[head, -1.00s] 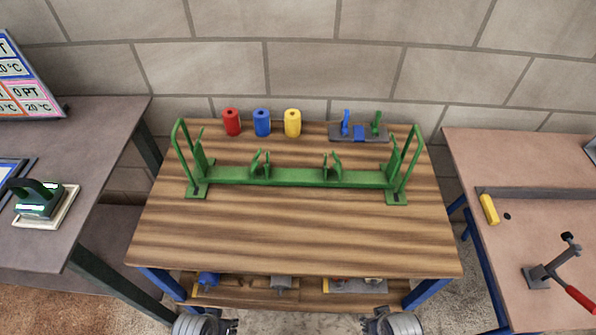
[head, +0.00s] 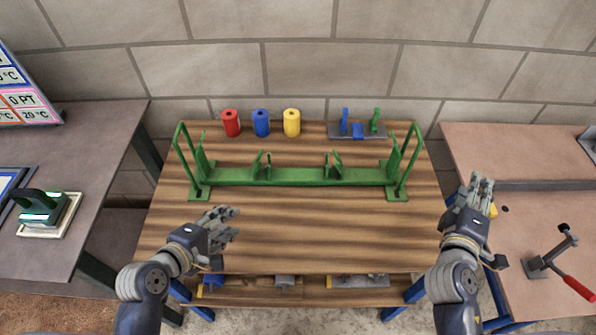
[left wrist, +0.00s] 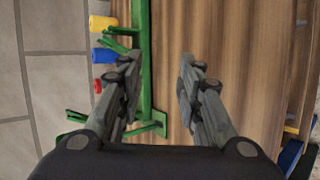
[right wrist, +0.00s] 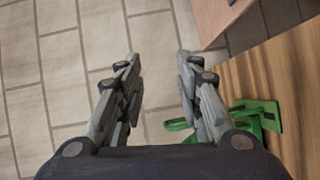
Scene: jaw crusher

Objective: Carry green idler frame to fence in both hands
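The green idler frame (head: 300,178) stands near the back half of the wooden workbench, with an upright loop handle at each end. Part of it also shows in the left wrist view (left wrist: 147,60) and in the right wrist view (right wrist: 262,115). My left gripper (head: 232,223) is open and empty above the bench, in front of the frame's left part. My right gripper (head: 482,190) is open and empty past the bench's right edge, to the right of the frame's right handle. Neither gripper touches the frame. I cannot make out a fence.
Red (head: 231,123), blue (head: 261,122) and yellow (head: 291,122) cylinders and a grey bracket plate (head: 350,131) stand behind the frame. A dark table (head: 90,150) is left; another table (head: 520,155) with a red-handled clamp (head: 575,285) is right. The bench front is clear.

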